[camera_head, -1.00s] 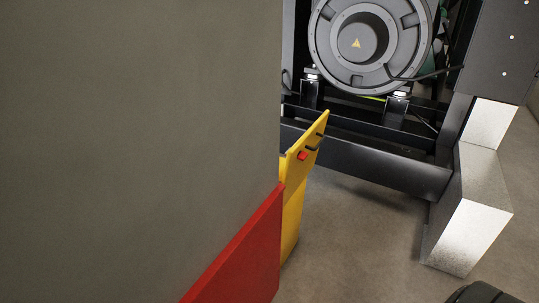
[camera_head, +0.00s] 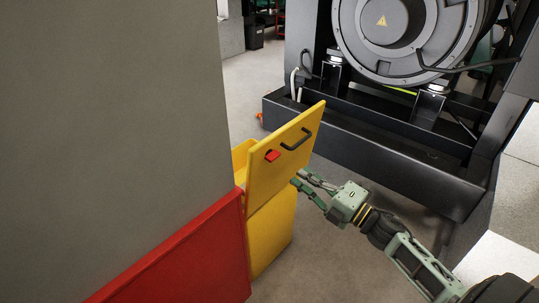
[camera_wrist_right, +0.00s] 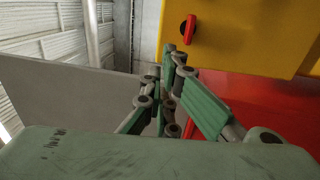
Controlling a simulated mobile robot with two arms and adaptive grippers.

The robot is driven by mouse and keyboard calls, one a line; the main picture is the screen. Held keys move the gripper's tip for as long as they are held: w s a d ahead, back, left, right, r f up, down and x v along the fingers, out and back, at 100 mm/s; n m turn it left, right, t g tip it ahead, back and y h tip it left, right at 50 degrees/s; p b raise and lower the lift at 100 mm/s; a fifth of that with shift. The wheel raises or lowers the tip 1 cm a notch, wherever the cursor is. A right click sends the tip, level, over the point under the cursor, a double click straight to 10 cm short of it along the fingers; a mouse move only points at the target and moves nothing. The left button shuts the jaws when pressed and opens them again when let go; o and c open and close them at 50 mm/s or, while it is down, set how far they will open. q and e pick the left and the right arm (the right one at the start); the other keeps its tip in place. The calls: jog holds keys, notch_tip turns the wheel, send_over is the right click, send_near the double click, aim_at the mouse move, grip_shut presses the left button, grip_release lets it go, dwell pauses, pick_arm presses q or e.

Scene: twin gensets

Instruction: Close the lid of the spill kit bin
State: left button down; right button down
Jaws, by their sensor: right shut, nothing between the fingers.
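The yellow spill kit bin (camera_head: 270,235) stands beside the end of a red-based grey wall. Its yellow lid panel (camera_head: 272,180) is tilted and stands raised from the body, with a black handle (camera_head: 297,139) and a red latch (camera_head: 272,156). My right gripper (camera_head: 298,178) is shut and empty, just right of the panel and below the handle; contact cannot be told. In the right wrist view the shut fingers (camera_wrist_right: 169,55) point towards the yellow panel (camera_wrist_right: 250,35), by the red latch (camera_wrist_right: 187,30). My left gripper is not in view.
The grey wall (camera_head: 110,120) with its red base (camera_head: 190,262) fills the left side. The dark genset frame (camera_head: 380,150) stands behind, to the right of the bin. Floor (camera_head: 330,265) is clear in front of the bin.

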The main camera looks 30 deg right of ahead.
aim_at(261, 148)
jog(key=p+x, duration=0.2)
jog(key=x, duration=1)
jog(key=shift+w+r+p, duration=0.1)
jog(key=shift+w+p, duration=0.05)
jog(key=shift+p, duration=0.25)
jog(key=shift+w+a, duration=0.2)
jog(key=shift+w, duration=0.2)
